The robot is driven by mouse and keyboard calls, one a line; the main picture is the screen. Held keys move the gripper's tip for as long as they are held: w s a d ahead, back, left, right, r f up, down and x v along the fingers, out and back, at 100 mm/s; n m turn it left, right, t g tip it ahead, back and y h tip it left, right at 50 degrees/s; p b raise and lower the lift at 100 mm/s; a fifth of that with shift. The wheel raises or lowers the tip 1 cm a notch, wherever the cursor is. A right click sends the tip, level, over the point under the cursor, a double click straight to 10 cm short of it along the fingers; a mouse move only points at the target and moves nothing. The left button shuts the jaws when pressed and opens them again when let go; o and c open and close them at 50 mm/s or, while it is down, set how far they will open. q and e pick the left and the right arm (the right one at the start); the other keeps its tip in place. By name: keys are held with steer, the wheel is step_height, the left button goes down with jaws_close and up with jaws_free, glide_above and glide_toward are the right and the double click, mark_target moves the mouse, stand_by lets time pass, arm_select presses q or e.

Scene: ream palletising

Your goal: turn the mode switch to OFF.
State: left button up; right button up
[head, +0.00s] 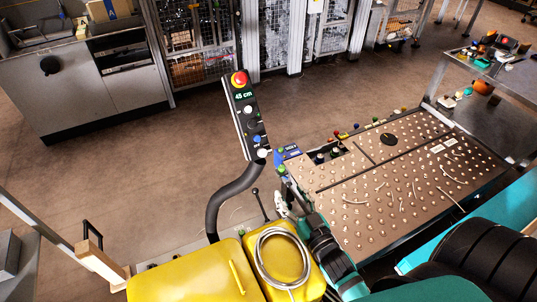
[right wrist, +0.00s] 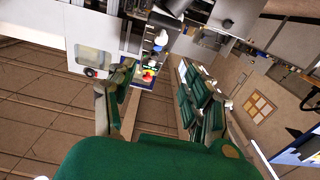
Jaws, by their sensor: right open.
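A tilted black-and-grey control panel (head: 245,120) stands on a curved black arm in the head view. It carries a red button, a green "45 cm" display and several small knobs and buttons. I cannot tell which of them is the mode switch, and no OFF label is readable. My right gripper (head: 281,181) is just below and right of the panel's lower end, apart from the panel as far as I can see. The right wrist view shows its green-padded fingers (right wrist: 158,100) wide apart and empty. Small coloured controls (right wrist: 149,75) show beyond them. My left gripper is not in view.
A studded table top (head: 400,190) lies to the right, with small knobs and a blue box (head: 288,153) at its near left edge. Yellow cases (head: 190,275) with a coiled grey cable (head: 284,260) are below. Open floor (head: 120,170) lies left.

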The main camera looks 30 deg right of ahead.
mark_target(264, 153)
steer(key=w, duration=1.1)
steer(key=w+d, duration=0.1)
steer(key=w, duration=0.4)
steer(key=shift+w+p, duration=0.15)
steer(key=shift+p, duration=0.2)
steer(key=shift+f, duration=0.1)
steer(key=shift+c, duration=0.4)
jaws_close()
steer(key=shift+n, duration=0.3)
steer(key=n+y, duration=0.1)
steer(key=n, duration=0.1)
steer(key=n+y+p, duration=0.1)
steer(key=y, duration=0.1)
steer(key=n+y, duration=0.1)
steer(key=n, duration=0.1)
steer(key=shift+d+r+n+g+p, duration=0.2)
steer(key=shift+d+n+g+p, duration=0.1)
steer(key=shift+g+p, duration=0.1)
steer(key=shift+w+n+g+y+p, duration=0.1)
steer(key=shift+n+g+y+p, duration=0.35)
steer(key=shift+n+y, duration=0.75)
steer(key=shift+n+g+y+p, duration=0.1)
steer(key=shift+n+g+y, duration=0.55)
steer(key=shift+n, duration=1.05)
